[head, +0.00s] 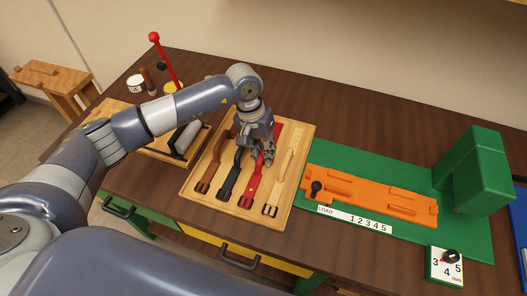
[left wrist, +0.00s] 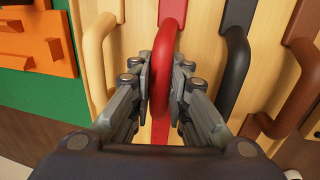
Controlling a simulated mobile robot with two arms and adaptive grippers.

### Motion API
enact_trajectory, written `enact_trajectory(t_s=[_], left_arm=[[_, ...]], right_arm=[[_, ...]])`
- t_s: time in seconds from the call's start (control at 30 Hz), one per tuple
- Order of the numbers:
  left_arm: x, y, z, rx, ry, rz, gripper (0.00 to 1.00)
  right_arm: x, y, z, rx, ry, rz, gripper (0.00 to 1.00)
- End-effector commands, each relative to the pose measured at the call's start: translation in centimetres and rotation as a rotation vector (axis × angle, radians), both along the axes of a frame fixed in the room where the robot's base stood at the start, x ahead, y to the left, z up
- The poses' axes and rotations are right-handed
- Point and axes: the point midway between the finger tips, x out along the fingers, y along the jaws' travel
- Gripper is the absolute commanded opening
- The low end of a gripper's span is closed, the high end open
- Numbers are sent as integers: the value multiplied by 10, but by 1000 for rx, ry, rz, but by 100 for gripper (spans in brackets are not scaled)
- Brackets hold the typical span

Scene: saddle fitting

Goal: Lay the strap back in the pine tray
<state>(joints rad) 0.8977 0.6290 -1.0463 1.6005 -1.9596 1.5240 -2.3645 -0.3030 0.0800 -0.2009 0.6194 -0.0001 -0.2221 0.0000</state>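The pine tray (head: 286,207) holds several straps side by side, each with a raised loop handle: a brown strap (head: 204,184), a black strap (head: 226,187), a red strap (head: 252,186) and a cream strap (head: 272,203). My left gripper (head: 268,160) is over the red strap. In the left wrist view its fingers (left wrist: 163,88) stand on both sides of the red loop handle (left wrist: 168,45), pads against it. The red strap lies in its place in the tray, its far part partly hidden by my gripper. My right gripper is out of view.
Right of the tray is a green base (head: 465,232) with an orange plate (head: 370,195) and a tall green block (head: 473,165). A dial box (head: 441,265) stands at the front edge. A red-knobbed lever (head: 165,60) rises at the back left.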

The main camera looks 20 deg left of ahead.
Motion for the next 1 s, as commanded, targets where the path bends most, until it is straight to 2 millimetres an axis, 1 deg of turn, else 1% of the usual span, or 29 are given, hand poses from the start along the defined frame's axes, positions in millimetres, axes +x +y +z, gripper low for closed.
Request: enact_trajectory(t_s=[0.1,0.37,0.5,0.53,0.67,0.8,0.9,1.0], left_arm=[[0,0,1,0,0,0,33],[0,0,1,0,0,0,33],[0,0,6,0,-1,0,33],[2,1,8,0,-5,1,33],[3,7,32,1,-9,1,33],[2,13,63,0,-7,0,33],[2,17,84,0,-7,0,33],[2,20,100,0,-5,1,33]], right_arm=[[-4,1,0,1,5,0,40],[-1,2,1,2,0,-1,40],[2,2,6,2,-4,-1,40],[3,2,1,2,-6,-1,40],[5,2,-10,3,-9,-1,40],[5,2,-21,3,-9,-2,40],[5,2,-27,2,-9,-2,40],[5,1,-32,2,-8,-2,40]])
